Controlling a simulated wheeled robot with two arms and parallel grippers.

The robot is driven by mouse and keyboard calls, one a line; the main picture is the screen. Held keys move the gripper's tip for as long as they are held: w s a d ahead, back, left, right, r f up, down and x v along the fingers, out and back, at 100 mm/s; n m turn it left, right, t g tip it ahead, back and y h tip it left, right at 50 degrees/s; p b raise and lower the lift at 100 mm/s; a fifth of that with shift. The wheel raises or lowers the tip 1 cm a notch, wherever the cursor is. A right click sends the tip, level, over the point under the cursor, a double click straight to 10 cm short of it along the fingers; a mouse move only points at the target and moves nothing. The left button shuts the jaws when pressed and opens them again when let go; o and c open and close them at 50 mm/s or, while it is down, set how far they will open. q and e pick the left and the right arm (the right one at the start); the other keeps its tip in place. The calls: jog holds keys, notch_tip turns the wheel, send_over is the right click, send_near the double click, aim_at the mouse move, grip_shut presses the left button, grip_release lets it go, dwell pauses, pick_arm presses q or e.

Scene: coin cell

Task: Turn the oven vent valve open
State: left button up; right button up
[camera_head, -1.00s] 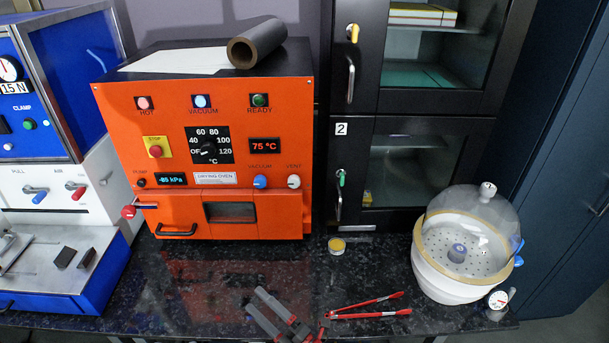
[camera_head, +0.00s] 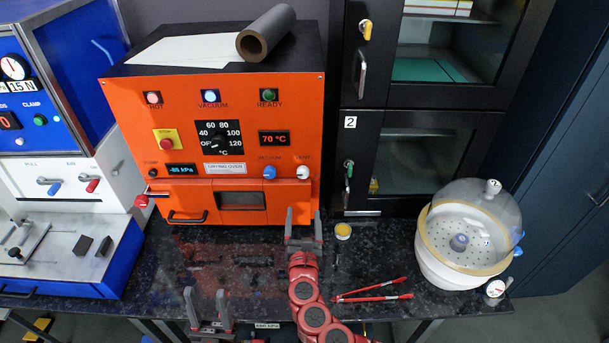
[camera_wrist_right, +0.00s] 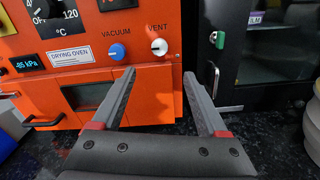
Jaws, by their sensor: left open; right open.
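The orange drying oven (camera_head: 215,140) stands on the bench with its front door shut. Its white vent valve knob (camera_head: 303,172) is at the lower right of the front, beside the blue vacuum knob (camera_head: 269,172). My right gripper (camera_head: 303,222) is open and empty, below and in front of the vent knob. In the right wrist view the vent knob (camera_wrist_right: 159,46) lies beyond and above the gap between the open fingers (camera_wrist_right: 165,88), not touched. My left gripper (camera_head: 206,303) is open and empty near the bench's front edge, away from the oven.
Red tongs (camera_head: 372,291) lie on the dark bench right of my right arm. A domed desiccator (camera_head: 425,250) is at the right. A black cabinet (camera_head: 360,120) stands beside the oven.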

jog(key=p, duration=0.1)
send_near(303, 174)
jog(key=w+b, duration=0.2)
jog(key=w, duration=0.5)
jog(key=shift+f, duration=0.2)
jog(key=shift+w+d, duration=0.1)
jog(key=shift+w, duration=0.3)
jog(key=shift+w+r+b, duration=0.15)
jog(key=shift+w+b, duration=0.2)
jog(key=shift+w, duration=0.1)
jog(key=shift+c, duration=0.3)
grip_shut()
